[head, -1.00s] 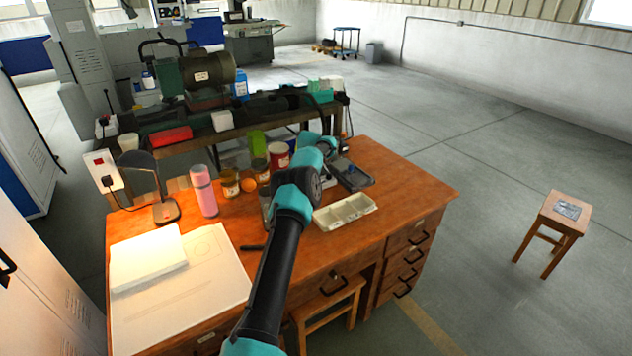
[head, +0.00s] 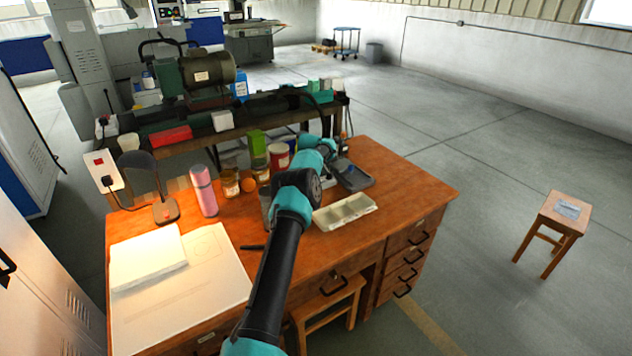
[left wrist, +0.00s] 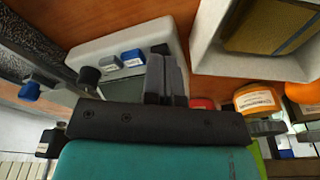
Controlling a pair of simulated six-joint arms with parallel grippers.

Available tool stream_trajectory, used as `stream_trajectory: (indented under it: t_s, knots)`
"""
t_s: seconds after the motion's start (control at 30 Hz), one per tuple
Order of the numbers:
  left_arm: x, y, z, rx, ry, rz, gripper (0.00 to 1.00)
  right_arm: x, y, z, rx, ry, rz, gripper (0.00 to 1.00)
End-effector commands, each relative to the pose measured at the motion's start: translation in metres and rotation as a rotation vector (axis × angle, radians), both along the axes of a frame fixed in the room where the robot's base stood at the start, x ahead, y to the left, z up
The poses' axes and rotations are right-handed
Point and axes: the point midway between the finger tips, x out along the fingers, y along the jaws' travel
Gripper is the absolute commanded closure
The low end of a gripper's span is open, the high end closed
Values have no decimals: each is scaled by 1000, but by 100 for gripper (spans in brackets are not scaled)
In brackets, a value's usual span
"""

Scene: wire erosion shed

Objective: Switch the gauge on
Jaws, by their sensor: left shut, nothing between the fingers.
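The gauge (left wrist: 92,47) shows in the left wrist view as a pale housing with blue buttons (left wrist: 131,57), a dark button and a grey display. In the head view it is mostly hidden behind my left arm. My left gripper (left wrist: 167,82) is shut and empty, its fingertips just in front of the gauge's edge near the buttons. I cannot tell whether they touch it. In the head view my left gripper (head: 328,160) is over the back right of the desk (head: 400,185). My right gripper is not in view.
A pale compartment tray (head: 345,212) lies in front of the gripper. A dark stand base (head: 352,177) is to its right. Jars (head: 230,183), an orange ball (head: 248,185) and a pink bottle (head: 204,190) stand to the left. Papers (head: 215,280) cover the desk's left front.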

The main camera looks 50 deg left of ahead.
Motion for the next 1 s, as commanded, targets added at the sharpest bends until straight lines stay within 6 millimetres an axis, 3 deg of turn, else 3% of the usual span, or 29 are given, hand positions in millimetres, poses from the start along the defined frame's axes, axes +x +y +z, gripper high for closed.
stream_trajectory:
  t_s: [0.67, 1.0]
  knots:
    - [0, 0, -8, 0, 0, 0, 100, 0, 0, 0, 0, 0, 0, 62]
    - [0, 0, 4, 0, 0, 0, 100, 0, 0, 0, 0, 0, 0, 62]
